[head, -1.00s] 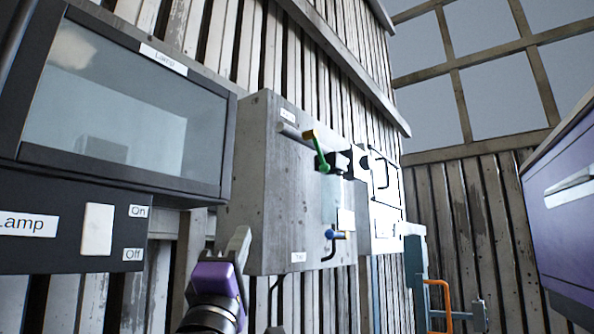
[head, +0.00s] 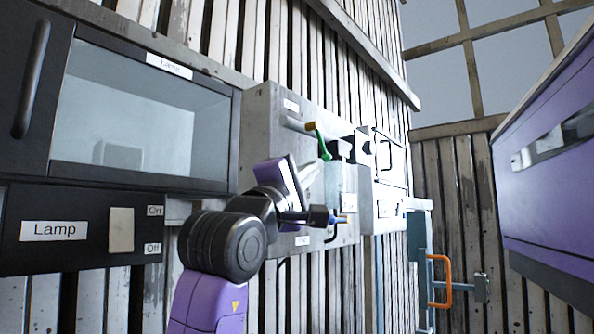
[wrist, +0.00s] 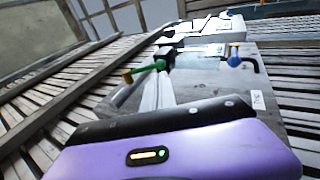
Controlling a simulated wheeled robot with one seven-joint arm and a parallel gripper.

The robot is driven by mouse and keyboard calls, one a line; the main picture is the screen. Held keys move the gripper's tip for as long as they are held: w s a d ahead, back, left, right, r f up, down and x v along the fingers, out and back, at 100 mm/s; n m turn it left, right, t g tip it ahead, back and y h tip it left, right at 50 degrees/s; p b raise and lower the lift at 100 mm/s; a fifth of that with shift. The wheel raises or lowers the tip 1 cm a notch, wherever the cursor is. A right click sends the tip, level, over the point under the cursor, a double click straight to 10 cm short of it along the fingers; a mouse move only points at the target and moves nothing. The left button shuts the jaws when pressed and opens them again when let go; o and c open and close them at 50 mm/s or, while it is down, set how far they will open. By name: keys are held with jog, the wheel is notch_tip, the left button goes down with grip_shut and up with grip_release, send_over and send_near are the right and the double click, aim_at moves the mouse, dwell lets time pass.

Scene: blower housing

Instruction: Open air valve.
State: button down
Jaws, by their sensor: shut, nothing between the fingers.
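A valve with a green lever (head: 322,145) and a yellow-orange tip sits on the upper part of a grey box; it also shows in the wrist view (wrist: 147,68). A second valve with a blue handle (wrist: 234,61) is lower on the same box; in the head view my arm partly covers it. The box's small labels are too small to read surely, so I cannot tell which valve is the air one. My gripper (head: 310,173) is shut and empty in front of the box, below the green lever and apart from it. Its fingers (wrist: 158,92) point toward that lever in the wrist view.
A glass-fronted lamp case (head: 130,115) with a switch panel (head: 80,228) stands left of the grey box (head: 262,130). A white panel with a dark handle (head: 384,157) and an orange handle (head: 440,280) lie to the right. A purple cabinet (head: 550,175) is at far right.

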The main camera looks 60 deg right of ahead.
aim_at(324, 158)
jog(key=p+x, duration=0.2)
jog(key=x, duration=0.3)
jog(key=shift+d+r, duration=0.15)
jog(key=shift+d, duration=0.2)
